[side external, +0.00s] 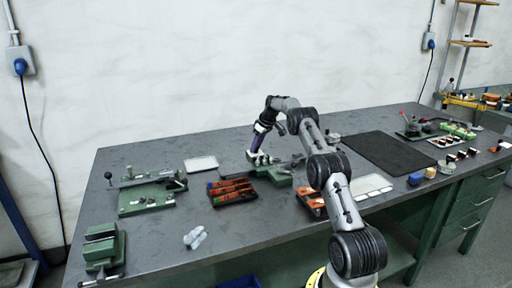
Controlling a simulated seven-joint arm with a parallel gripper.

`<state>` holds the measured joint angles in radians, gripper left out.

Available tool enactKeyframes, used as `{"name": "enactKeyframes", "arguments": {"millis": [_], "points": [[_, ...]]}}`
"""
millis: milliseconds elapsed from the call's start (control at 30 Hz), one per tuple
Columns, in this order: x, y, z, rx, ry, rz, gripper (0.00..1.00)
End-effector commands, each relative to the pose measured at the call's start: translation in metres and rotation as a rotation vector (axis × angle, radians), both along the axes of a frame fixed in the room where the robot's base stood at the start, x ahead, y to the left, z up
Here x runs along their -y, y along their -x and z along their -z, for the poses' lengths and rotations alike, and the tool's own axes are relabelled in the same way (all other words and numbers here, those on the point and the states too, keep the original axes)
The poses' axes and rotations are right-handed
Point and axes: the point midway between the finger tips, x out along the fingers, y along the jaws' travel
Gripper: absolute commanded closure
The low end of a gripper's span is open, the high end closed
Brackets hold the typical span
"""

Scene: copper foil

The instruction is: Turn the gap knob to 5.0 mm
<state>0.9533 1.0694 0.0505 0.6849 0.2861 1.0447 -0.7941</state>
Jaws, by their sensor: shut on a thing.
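A small green bench device (280,180) with light metal parts on top stands near the middle of the table. My gripper (255,155) points down at the left end of this device, at its upper parts. It is shut on a small part there, which I take to be the gap knob. The knob itself is hidden by the fingers or too small to make out. Its scale and any reading cannot be read from this view.
A black tray of orange-handled tools (233,197) lies just left of the device, with a white pad (201,163) behind it. A green fixture with levers (150,193) and a green vise (101,248) stand farther left. A dark mat (390,153) lies right of my arm.

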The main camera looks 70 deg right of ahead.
Motion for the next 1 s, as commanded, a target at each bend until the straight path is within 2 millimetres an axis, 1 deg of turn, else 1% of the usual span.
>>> {"name": "enactKeyframes", "arguments": {"millis": [200, 400, 600, 1000], "points": [[0.0013, 0.0005, -0.0001, -0.001, 0.001, -0.144, 1.0], [0.0017, 0.0006, -0.0007, 0.0, 0.001, -0.225, 1.0], [0.0019, 0.0007, -0.001, -0.001, 0.002, -0.262, 1.0], [0.0016, 0.0009, -0.0009, -0.002, 0.001, -0.268, 1.0]]}}
